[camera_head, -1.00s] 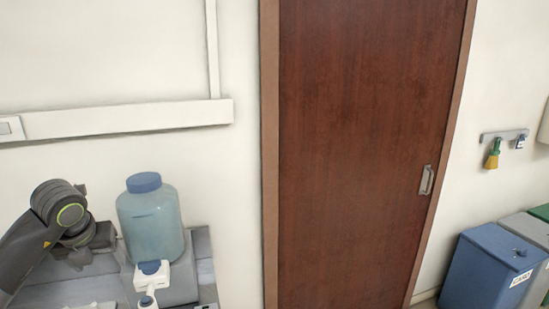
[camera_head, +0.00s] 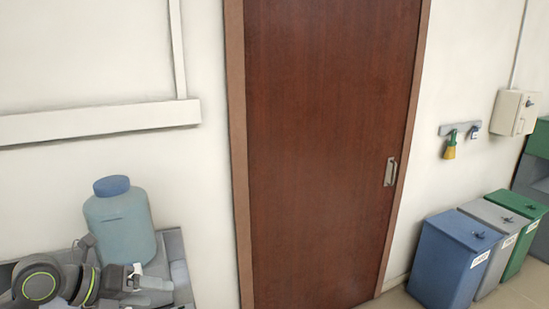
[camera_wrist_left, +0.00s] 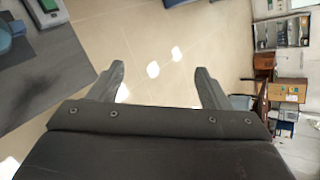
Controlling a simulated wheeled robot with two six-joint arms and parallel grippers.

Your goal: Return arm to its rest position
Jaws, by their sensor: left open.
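My left arm (camera_head: 45,284) shows at the lower left of the head view, in front of the grey counter and low beside the blue jug. Its gripper fingertips are hard to make out there. In the left wrist view my left gripper (camera_wrist_left: 160,84) is open, with its two fingers spread wide and nothing between them. Beyond the fingers is tiled floor. My right gripper shows in neither view.
A blue jug (camera_head: 121,226) stands on the counter near my left arm. A brown door (camera_head: 320,150) fills the middle. Blue (camera_head: 452,262), grey and green bins stand at the right. The wrist view shows a grey tabletop (camera_wrist_left: 50,70) at left and open floor (camera_wrist_left: 150,35).

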